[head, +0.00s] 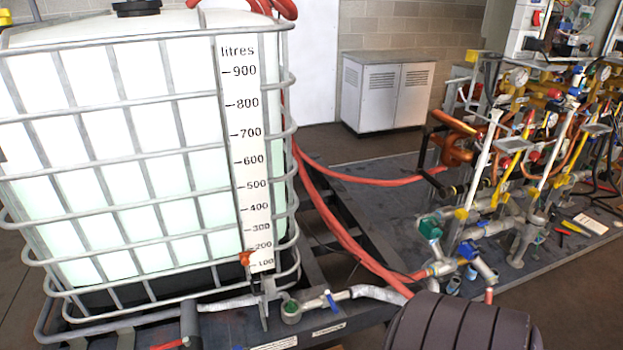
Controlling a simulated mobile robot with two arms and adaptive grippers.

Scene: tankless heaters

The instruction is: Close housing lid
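No housing lid can be made out for sure. At the top right, a pale box-like housing (524,22) with a red part on it stands beside exposed wiring and components (572,32). The top edge of the picture cuts it off, and I cannot tell which part is its lid or how far it stands open. Neither of my grippers is in view.
A caged white tank (120,150) marked in litres fills the left. Red hoses (335,225) run from it towards a dark platform (385,190) crowded with pipes and valves (520,160) at right. A grey cabinet (388,92) stands behind. Bare floor shows before it.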

